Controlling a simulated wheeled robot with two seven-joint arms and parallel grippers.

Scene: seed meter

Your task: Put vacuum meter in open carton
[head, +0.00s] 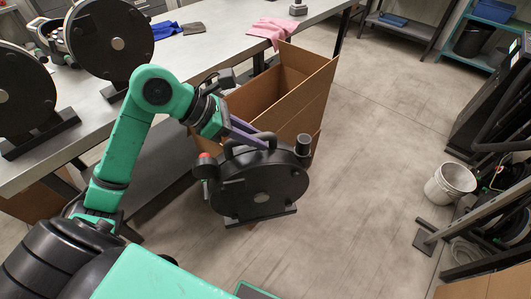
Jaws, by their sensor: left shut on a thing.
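The vacuum meter (258,187) is a black round disc housing with a flat foot, a handle on top and a dark cylinder at its upper right. My left gripper (262,141) is shut on its top handle and holds it in front of the open carton. The open carton (306,82) is brown cardboard with raised flaps; the meter and my left arm hide part of its near side. The meter looks upright and outside the carton; whether it touches the carton is unclear. My right gripper is not in view.
A long grey table (210,45) on the left bears more black disc units (112,35), a pink cloth (272,28) and a blue cloth (168,30). A white bucket (450,183) and dark racks stand at the right. The floor (375,150) between is clear.

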